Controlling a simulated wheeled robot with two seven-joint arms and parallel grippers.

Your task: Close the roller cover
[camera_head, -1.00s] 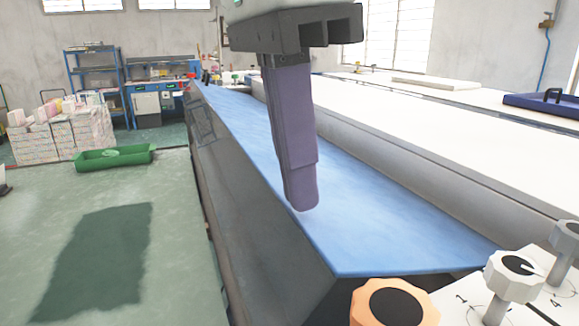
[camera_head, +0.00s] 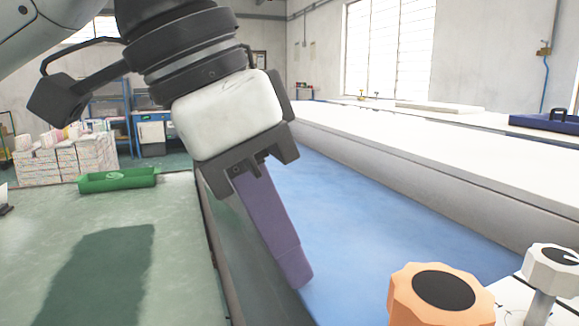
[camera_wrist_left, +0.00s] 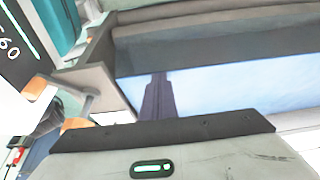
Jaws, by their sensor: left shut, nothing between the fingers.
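The long blue panel (camera_head: 390,215), which I take to be the roller cover, runs along the near side of the machine in the head view. It also shows in the left wrist view (camera_wrist_left: 235,85). My left gripper (camera_head: 298,280) has its purple fingers together and empty, pointing down at the panel's left edge. I cannot tell whether the fingertips touch it. In the left wrist view the fingers (camera_wrist_left: 157,98) stand in front of the blue surface. My right gripper is not in view.
An orange knob (camera_head: 440,298) and a white knob (camera_head: 551,270) stand at the lower right. A long white table (camera_head: 430,150) lies beyond the panel. A green tray (camera_head: 118,180) and stacked white blocks (camera_head: 65,158) are at the left.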

